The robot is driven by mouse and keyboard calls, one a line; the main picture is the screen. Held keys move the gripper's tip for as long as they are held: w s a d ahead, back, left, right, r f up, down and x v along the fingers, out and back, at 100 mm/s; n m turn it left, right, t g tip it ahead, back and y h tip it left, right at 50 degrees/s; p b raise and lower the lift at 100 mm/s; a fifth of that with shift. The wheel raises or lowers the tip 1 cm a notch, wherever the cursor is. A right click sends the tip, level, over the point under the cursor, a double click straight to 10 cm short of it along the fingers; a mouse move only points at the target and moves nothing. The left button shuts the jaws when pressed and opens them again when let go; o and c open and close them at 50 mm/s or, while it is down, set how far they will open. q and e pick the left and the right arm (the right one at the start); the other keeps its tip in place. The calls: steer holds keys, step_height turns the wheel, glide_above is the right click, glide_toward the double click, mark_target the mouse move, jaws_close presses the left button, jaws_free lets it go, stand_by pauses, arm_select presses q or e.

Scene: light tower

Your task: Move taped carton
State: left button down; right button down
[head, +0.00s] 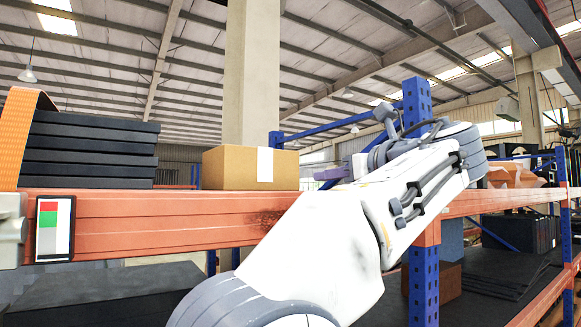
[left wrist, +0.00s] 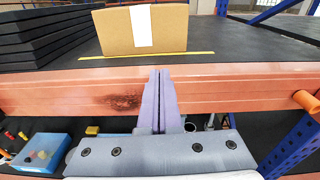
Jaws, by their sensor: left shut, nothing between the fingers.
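The taped carton (head: 240,168), a brown box with a white strip of tape on its front, sits on the upper rack shelf above the orange beam. It also shows upright at the top of the left wrist view (left wrist: 110,32), behind a yellow line on the dark shelf. My left gripper (left wrist: 160,74) is shut and empty. Its purple fingers are in front of the orange beam in that view, below the carton and apart from it. In the head view my left gripper (head: 331,174) is partly hidden by my white arm, right of the carton. My right gripper is not in view.
A stack of black slabs (head: 88,150) stands left of the carton. The orange beam (head: 150,222) runs along the shelf front. A blue upright (head: 424,285) stands to the right. Shelf right of the carton looks clear.

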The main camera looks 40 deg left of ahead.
arm_select(q)
step_height(320, 180, up, 3)
steer(key=s+a+g+y, duration=0.1)
steer(key=a, duration=0.2)
steer(key=p, duration=0.3)
glide_toward(267, 167)
steer(key=x, duration=0.5)
steer(key=shift+a+r, duration=0.15)
steer(key=shift+a, duration=0.05)
steer(key=shift+x, duration=0.8)
steer(key=shift+d, duration=0.1)
steer(key=shift+w, duration=0.1)
